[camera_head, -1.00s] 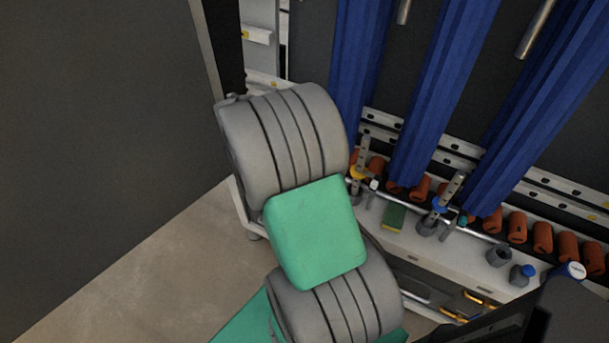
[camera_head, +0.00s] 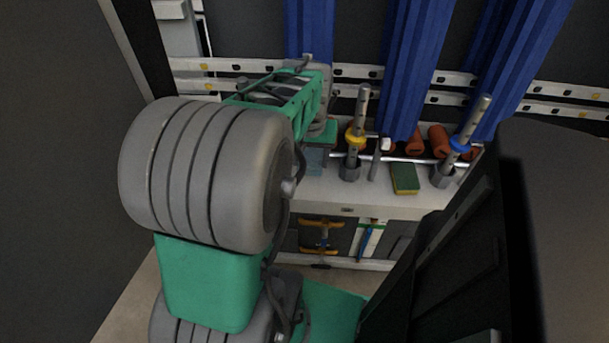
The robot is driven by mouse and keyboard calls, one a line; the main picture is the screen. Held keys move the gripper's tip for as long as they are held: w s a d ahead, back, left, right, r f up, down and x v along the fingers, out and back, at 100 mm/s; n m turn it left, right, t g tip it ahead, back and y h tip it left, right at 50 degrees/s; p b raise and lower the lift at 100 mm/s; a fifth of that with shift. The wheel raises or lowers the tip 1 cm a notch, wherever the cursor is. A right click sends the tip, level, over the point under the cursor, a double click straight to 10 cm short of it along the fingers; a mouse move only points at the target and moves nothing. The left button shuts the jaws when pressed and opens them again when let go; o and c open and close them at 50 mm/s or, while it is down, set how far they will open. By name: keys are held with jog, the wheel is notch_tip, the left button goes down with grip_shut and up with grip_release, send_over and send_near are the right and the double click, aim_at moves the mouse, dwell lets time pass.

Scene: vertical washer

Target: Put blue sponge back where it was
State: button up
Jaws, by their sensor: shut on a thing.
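My gripper (camera_head: 318,146) is at the back of the white shelf, beyond my large grey and green arm links. Its fingers are small and partly hidden by the arm. It is shut on the blue sponge (camera_head: 313,161), a pale blue block showing just below it, close to the shelf top. I cannot tell whether the sponge touches the shelf.
On the white shelf (camera_head: 380,205), right of my gripper, stand a yellow-collared tool (camera_head: 355,137), a green sponge (camera_head: 404,179) and a blue-collared tool (camera_head: 462,143). Blue hanging strips (camera_head: 414,70) rise behind. A black structure (camera_head: 440,260) fills the lower right.

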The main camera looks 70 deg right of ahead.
aim_at(310, 172)
notch_tip(310, 172, down, 6)
jog(key=shift+b, duration=0.65)
jog(key=o, duration=1.3)
jog(key=shift+r, duration=0.1)
jog(key=r+p, duration=0.1)
jog(key=r, duration=0.3)
jog(key=a+r+p, duration=0.1)
jog(key=r, duration=0.3)
jog(key=r+p, duration=0.1)
jog(key=r, duration=0.3)
jog(key=shift+s+a, duration=0.15)
jog(key=shift+a, duration=0.05)
jog(key=shift+r, duration=0.1)
